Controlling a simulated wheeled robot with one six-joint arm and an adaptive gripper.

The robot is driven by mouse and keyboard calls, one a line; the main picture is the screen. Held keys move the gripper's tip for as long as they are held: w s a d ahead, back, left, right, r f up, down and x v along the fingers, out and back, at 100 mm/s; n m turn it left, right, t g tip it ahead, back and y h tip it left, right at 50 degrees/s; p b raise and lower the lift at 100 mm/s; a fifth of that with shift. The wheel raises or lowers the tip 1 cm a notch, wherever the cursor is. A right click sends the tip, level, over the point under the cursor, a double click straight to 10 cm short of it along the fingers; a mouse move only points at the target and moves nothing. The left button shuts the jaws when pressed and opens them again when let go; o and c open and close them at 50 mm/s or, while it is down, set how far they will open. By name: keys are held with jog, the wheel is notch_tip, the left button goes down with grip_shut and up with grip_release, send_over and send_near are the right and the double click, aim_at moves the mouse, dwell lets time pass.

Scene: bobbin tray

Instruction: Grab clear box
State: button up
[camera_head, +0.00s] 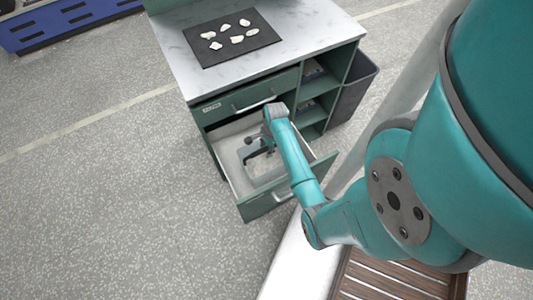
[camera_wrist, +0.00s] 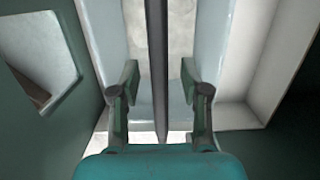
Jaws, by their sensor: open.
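The clear box (camera_head: 264,177) is a pale, see-through container inside the open lower drawer, partly hidden by my arm and gripper. In the wrist view its pale bluish walls (camera_wrist: 213,35) seem to run along both sides of the fingers. My gripper (camera_head: 257,153) reaches down into the drawer from above. In the wrist view my gripper (camera_wrist: 159,80) is open, its two fingers apart. A thin dark bar runs between them in the picture; I cannot tell what it is. Whether the fingers touch the box is unclear.
The open drawer (camera_head: 262,206) extends from a green cabinet with a marble top (camera_head: 275,60). A dark mat (camera_head: 262,45) with several pale pieces lies on top. Open shelves (camera_head: 313,85) and a dark bin (camera_head: 352,92) are at the right. The floor left is clear.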

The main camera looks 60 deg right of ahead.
grip_shut()
jog(key=shift+r, duration=0.1)
